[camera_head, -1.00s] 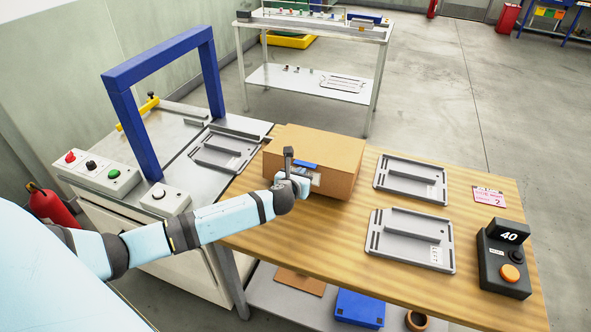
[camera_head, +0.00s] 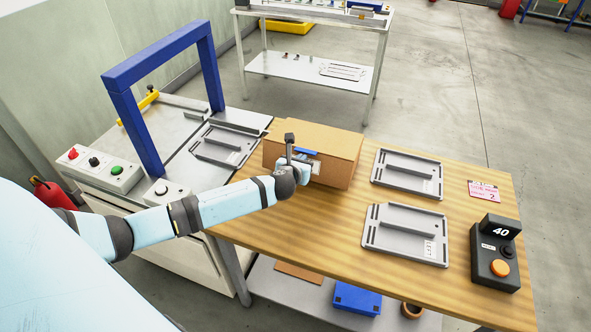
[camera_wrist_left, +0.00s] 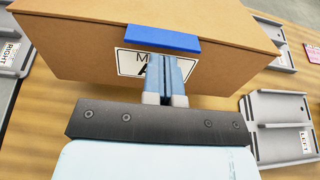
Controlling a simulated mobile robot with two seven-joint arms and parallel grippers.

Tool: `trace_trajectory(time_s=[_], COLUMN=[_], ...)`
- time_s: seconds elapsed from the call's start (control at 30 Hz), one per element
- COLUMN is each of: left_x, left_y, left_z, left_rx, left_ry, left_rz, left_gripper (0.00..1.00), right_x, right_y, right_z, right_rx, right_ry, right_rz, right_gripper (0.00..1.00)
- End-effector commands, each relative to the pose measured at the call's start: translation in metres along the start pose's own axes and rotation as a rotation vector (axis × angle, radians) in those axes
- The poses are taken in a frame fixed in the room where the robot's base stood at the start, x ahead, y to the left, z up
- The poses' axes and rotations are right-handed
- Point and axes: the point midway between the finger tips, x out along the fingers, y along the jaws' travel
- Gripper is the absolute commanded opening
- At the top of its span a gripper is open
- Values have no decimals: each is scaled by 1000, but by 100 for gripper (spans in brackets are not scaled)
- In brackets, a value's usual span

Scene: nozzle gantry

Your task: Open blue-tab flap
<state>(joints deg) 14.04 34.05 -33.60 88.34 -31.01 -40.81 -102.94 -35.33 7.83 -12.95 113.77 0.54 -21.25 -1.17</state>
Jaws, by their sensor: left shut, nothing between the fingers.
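A closed brown cardboard box (camera_head: 325,150) stands on the wooden table. A blue tab (camera_head: 306,152) sits at the top edge of its near face, and it also shows in the left wrist view (camera_wrist_left: 163,39). A white label (camera_wrist_left: 135,62) lies under the tab, partly hidden by my fingers. My left gripper (camera_wrist_left: 164,70) is shut and empty in front of the label, just below the blue tab. I cannot tell whether the fingertips touch the box. In the head view the left gripper (camera_head: 304,166) is at the box's near face. My right gripper is not in view.
Grey trays (camera_head: 408,172) (camera_head: 405,234) lie right of the box, and another (camera_head: 224,145) lies left of it. A black counter device (camera_head: 495,255) stands at the right end. A blue gantry frame (camera_head: 161,60) rises at the left. Bare wood lies in front of the box.

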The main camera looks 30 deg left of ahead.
Motion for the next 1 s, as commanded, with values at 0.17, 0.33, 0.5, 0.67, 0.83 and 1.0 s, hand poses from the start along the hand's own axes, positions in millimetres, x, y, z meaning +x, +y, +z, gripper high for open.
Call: trace_trajectory(time_s=[0.17, 0.33, 0.5, 0.67, 0.83, 1.0], left_x=[2, 4, 6, 8, 11, 13], left_y=[1, 1, 1, 1, 1, 1], left_z=[11, 22, 35, 45, 58, 69], left_rx=[1, 1, 1, 1, 0, 0], left_ry=[1, 2, 2, 2, 1, 0], left_rz=[2, 3, 3, 3, 2, 2], left_gripper=[0, 0, 0, 0, 0, 0], right_x=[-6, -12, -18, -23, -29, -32], right_y=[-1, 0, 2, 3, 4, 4], right_z=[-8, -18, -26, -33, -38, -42], right_rx=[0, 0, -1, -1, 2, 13], right_ry=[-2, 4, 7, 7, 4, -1], right_rz=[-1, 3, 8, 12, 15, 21], right_gripper=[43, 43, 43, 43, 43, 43])
